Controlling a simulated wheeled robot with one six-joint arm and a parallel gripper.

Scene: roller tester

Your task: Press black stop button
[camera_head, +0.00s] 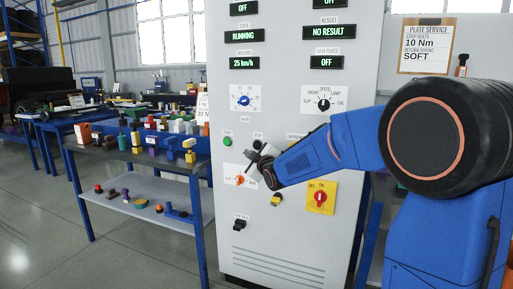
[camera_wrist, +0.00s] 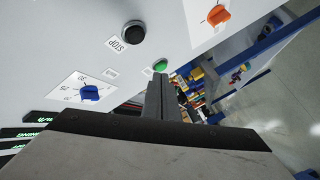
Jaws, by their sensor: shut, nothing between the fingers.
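The black stop button (camera_wrist: 133,33) is a round knob in a dark ring on the light grey panel, beside a STOP label (camera_wrist: 118,44), in the wrist view. My gripper (camera_wrist: 161,84) is shut and empty. In that view its fingertips lie below and right of the black button, apart from it and close in the picture to the green button (camera_wrist: 160,66). In the head view my gripper (camera_head: 256,160) is close to the panel's middle, at the STOP label's height or just below. There the black button is small and hard to separate from my dark fingers.
The panel (camera_head: 285,100) also carries a blue knob (camera_head: 244,100), a black selector (camera_head: 323,105), an orange knob (camera_head: 240,181), and a red switch on a yellow plate (camera_head: 320,198). A workbench with many small parts (camera_head: 150,165) stands left. Displays read RUNNING and 25 km/h.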

